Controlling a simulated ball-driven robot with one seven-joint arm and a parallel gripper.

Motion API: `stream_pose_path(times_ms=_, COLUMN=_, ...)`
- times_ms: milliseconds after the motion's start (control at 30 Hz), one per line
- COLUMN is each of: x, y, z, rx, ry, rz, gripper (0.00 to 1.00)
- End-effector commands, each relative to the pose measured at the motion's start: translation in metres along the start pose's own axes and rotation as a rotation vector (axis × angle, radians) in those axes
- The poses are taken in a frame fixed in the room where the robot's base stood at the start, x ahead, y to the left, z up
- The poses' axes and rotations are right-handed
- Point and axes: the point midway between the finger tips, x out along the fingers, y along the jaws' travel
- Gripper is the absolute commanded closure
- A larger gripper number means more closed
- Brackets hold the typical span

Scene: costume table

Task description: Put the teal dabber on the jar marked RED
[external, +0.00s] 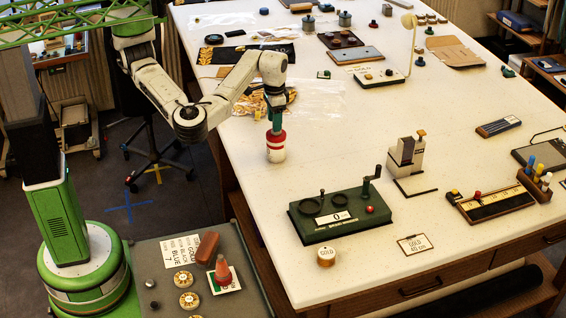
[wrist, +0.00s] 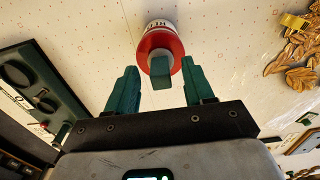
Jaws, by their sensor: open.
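The jar (external: 276,154), white with red bands, stands near the table's left edge, just below my gripper (external: 276,117). In the wrist view the jar (wrist: 165,27) is at the top centre; its label is partly seen and not fully readable. The teal dabber (wrist: 160,76) shows in the wrist view as a grey-teal block at the jar's red top, between my fingers, and appears to rest on the jar. My gripper (wrist: 159,66) is open, with one teal finger on each side of the dabber and visible gaps. In the external view the fingers largely hide the dabber.
A green crank device (external: 335,212) stands right of the jar, with a small GOLD pot (external: 326,257) in front. Gold leaf-like ornaments (wrist: 291,60) and clear plastic (external: 318,100) lie nearby. A grey side tray (external: 158,252) holds a list card and several small items. The table centre is clear.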

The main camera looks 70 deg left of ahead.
Motion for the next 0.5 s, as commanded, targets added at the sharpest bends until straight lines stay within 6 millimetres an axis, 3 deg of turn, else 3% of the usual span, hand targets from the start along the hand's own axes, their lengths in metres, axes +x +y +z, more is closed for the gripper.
stream_pose_path(times_ms=300, x=-0.066, y=0.000, z=-0.001, rx=-0.001, ry=0.003, rz=0.002, gripper=0.48)
stream_pose_path(times_ms=500, x=-0.093, y=0.000, z=0.000, rx=-0.001, ry=0.002, rz=0.001, gripper=0.48)
